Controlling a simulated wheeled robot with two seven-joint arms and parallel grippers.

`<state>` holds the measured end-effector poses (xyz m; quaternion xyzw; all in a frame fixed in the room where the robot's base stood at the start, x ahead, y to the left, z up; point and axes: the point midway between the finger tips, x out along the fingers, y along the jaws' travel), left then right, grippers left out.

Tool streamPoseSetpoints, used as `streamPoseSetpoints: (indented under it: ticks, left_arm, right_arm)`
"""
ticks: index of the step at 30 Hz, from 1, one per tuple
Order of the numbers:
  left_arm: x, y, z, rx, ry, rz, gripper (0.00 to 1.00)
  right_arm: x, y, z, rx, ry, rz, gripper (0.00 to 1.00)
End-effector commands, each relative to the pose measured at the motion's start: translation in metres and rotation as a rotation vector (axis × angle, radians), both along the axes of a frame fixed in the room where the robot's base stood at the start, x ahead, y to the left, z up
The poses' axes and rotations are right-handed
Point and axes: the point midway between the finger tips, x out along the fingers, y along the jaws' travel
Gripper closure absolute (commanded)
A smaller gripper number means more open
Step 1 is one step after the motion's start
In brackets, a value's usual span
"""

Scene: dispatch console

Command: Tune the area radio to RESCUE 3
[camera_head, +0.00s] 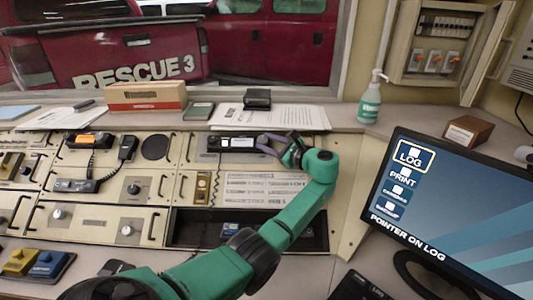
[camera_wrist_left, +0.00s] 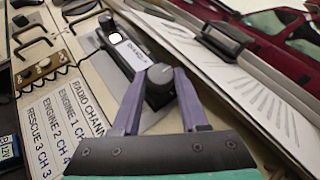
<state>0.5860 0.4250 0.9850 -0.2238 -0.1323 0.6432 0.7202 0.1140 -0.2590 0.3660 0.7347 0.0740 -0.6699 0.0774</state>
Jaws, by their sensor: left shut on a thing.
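The area radio (camera_head: 222,143) is a dark panel unit at the back of the console, with a small lit display (camera_head: 242,142). In the left wrist view the radio (camera_wrist_left: 128,58) has a dark round knob (camera_wrist_left: 160,74) at its near end. The display writing is too small to read. My left gripper (camera_head: 274,143), with purple fingers, is shut on this knob, one finger on each side. The gripper also shows in the left wrist view (camera_wrist_left: 159,84). A white channel card (camera_wrist_left: 62,130) beside the radio reads "RADIO CHANNELS" and includes "RESCUE 3 CH 3". My right gripper is not in view.
Papers (camera_head: 262,118) and a black box (camera_head: 257,99) lie on the ledge behind the radio. A sanitizer bottle (camera_head: 370,100) stands to the right. A monitor (camera_head: 460,210) fills the right side. A handset (camera_head: 126,149) and other console panels are at left.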

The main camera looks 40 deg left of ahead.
Motion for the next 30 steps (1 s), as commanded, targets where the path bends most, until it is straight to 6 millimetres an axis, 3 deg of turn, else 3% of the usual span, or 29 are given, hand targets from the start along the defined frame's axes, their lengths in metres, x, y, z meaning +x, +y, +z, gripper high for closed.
streamPoseSetpoints:
  ticks: [1,9,29,30]
  left_arm:
    - [0.002,0.0,-0.003,-0.014,-0.016,0.028,1.0]
    - [0.004,0.0,0.0,-0.07,-0.057,0.135,1.0]
    - [0.004,0.001,0.003,-0.092,-0.074,0.178,1.0]
    - [0.004,0.001,0.003,-0.092,-0.074,0.178,0.42]
  right_arm:
    - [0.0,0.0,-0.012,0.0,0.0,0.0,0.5]
    - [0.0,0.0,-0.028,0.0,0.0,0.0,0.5]
    - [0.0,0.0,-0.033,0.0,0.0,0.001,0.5]
    - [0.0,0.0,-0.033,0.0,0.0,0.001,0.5]
